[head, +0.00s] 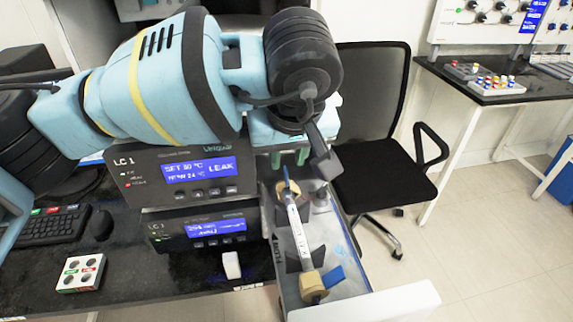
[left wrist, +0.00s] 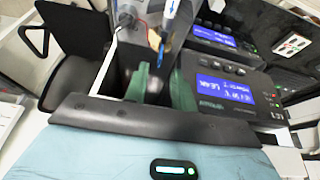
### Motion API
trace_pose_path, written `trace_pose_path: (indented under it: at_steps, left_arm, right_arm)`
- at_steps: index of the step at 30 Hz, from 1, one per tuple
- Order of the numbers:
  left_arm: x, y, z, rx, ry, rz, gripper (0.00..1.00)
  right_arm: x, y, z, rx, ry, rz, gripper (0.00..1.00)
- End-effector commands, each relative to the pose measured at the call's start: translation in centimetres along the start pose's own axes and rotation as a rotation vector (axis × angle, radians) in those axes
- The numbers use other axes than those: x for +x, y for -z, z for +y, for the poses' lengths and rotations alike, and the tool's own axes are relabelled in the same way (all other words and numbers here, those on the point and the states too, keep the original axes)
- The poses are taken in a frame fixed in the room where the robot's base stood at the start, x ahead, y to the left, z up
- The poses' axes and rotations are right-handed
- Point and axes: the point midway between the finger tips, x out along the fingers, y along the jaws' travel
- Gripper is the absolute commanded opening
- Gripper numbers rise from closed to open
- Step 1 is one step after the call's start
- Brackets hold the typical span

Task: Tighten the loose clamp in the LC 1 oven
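The LC 1 oven (head: 185,172) stands on the dark bench, and its display reads LEAK. Its long tray (head: 283,262) is pulled out at the right. A white column (head: 297,222) lies along it, with a tan clamp at the far end (head: 280,190) and another at the near end (head: 312,286). A blue lever (head: 334,276) sticks out sideways at the near clamp. I cannot tell which clamp is loose. My left gripper (head: 290,158) is over the tray's far end, its green fingers apart and empty. In the left wrist view the column (left wrist: 171,12) shows beyond the fingers. My right gripper is not in view.
A second unit (head: 205,228) sits below the oven's display. A black office chair (head: 378,165) stands close to the tray's right side. A keyboard (head: 45,228), mouse and small button box (head: 80,272) lie on the bench at left. A side bench (head: 480,90) stands at the back right.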

Motion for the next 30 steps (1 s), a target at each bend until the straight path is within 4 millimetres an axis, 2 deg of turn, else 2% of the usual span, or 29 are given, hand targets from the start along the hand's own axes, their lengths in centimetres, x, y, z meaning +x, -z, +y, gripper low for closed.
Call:
trace_pose_path:
  at_steps: [3,9,20,26,30]
  left_arm:
    - [1.9,0.0,-0.1,-0.002,0.002,-0.002,0.26]
    - [3.9,0.0,0.0,-0.001,0.0,-0.001,0.26]
    - [4.5,0.0,0.0,-0.001,0.0,0.0,0.26]
    - [4.5,0.0,0.0,-0.001,0.0,0.0,0.02]
    - [4.5,0.0,0.0,-0.001,0.0,0.0,0.0]
  right_arm:
    - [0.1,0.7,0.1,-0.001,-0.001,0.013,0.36]
    - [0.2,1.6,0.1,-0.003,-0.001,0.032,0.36]
    - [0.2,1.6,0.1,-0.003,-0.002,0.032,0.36]
    - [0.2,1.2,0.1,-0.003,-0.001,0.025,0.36]
    - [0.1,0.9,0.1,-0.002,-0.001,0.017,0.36]
